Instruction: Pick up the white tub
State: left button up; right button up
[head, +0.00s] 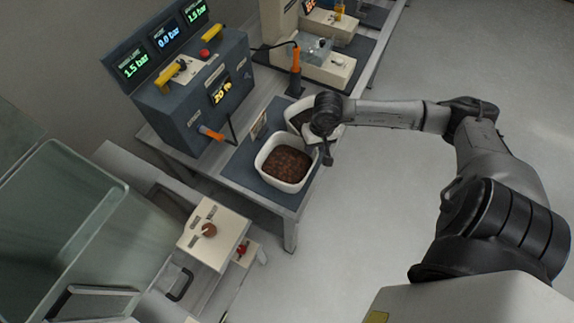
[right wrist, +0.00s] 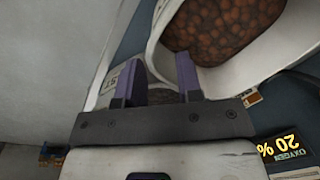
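Two white tubs stand on a blue mat on the bench in the head view. The nearer white tub (head: 262,160) is open-topped and holds brown granules; it also shows at the upper right of the right wrist view (right wrist: 240,72). The farther white tub (head: 291,108) has dark contents and is partly hidden by my right gripper. My right gripper (head: 327,155) is over the right side of the tubs, pointing down. In the right wrist view its two fingers (right wrist: 160,75) are apart, with no clear grip on anything; whether they touch a tub is unclear. My left gripper is out of view.
A grey-blue control box (head: 190,105) with lit displays and yellow handles stands left of the tubs. An orange-handled tool (head: 295,75) stands behind them. A small card (head: 259,126) stands beside the tubs. The floor (head: 370,200) at right is clear.

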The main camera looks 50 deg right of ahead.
aim_at(312, 157)
jog(key=shift+w+f, duration=0.15)
jog(key=shift+f, duration=1.2)
jog(key=shift+w+f, duration=0.1)
jog(key=shift+f, duration=1.2)
grip_shut()
